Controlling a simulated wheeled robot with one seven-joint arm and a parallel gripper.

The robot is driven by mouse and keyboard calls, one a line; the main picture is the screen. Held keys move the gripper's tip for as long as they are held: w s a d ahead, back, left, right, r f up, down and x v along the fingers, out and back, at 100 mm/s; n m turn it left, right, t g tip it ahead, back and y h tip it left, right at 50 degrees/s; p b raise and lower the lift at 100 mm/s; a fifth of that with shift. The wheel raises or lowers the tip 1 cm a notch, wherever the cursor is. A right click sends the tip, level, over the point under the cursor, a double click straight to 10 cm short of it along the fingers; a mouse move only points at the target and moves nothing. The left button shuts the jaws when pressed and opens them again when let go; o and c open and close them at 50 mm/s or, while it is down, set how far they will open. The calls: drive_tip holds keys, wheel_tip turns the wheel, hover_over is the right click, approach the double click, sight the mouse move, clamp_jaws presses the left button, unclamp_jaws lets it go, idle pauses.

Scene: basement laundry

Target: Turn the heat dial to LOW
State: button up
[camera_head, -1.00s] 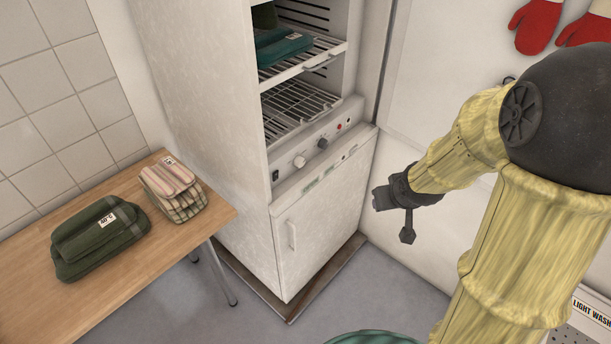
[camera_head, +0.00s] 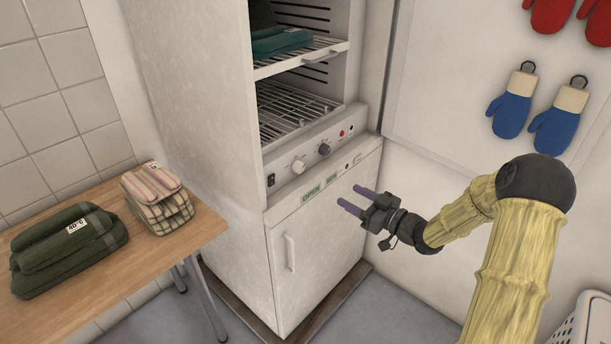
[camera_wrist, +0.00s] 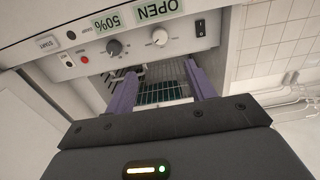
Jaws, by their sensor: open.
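The drying cabinet's control panel carries two dials. A white dial (camera_head: 298,166) is on the left and a dark grey dial (camera_head: 324,149) on the right. The wrist view, upside down, shows the dark dial (camera_wrist: 114,47) and the white dial (camera_wrist: 160,38). No lettering beside either is readable, so I cannot tell which is the heat dial. My gripper (camera_head: 348,195) is open and empty, with purple fingers pointing at the cabinet. It is below and right of the dials, apart from them. In the wrist view my gripper (camera_wrist: 160,72) spans the rack area beyond the panel.
The cabinet's lower door (camera_head: 325,235) has a vertical handle. Wire racks (camera_head: 290,105) are above the panel. A wooden table (camera_head: 150,265) with folded cloths stands left. Blue mitts (camera_head: 510,113) hang on the right wall.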

sight(302, 169)
drive_tip(key=shift+w+a, duration=0.1)
drive_tip(key=x, duration=1.7)
drive_tip(key=shift+b, duration=0.35)
drive_tip(key=c, duration=1)
